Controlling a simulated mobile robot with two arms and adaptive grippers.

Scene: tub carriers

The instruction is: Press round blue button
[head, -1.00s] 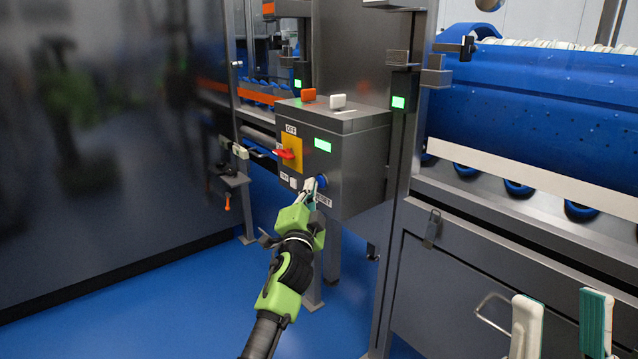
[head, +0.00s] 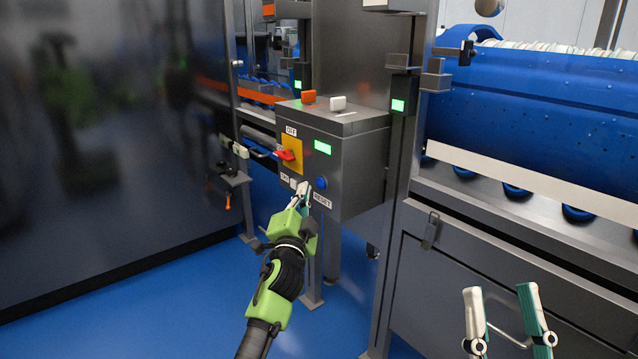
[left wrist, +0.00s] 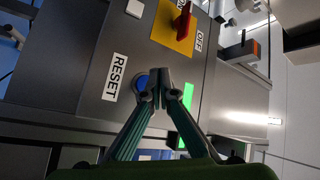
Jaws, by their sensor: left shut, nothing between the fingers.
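The round blue button (head: 321,183) sits on the front of a grey control box (head: 358,168), just above the RESET label (head: 322,201). My left gripper (head: 304,188) is shut and empty, a little to the left of the button in the head view. In the left wrist view the button (left wrist: 141,84) is partly hidden behind the shut fingertips (left wrist: 158,82); I cannot tell the exact gap to the box. My right gripper (head: 502,292) is open and empty at the lower right, away from the box.
A blue tub machine (head: 530,100) stands at right. Blue floor is free below.

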